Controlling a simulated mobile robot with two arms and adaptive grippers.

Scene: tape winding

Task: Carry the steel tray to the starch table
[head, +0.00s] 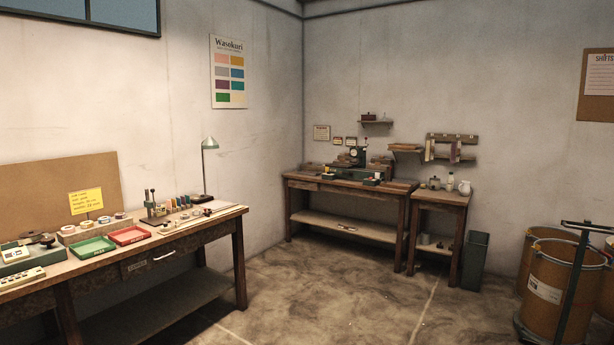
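Neither of my grippers shows in the head view. I cannot make out a steel tray. A green tray (91,248) and a red tray (129,236) lie side by side on the long wooden table (215,224) at the left. A small wooden table (441,198) stands at the back right, with a white pitcher (465,187) and small jars on top. It may be the starch table, but no label on it is readable. A wider workbench (399,186) with a dark machine (357,156) stands just left of it.
A dark bin (475,262) stands right of the small table. Brown drums (556,285) and a hand truck with a dark upright (577,270) stand at the right. A lamp (207,165) rises from the left table. The concrete floor (340,290) between is clear.

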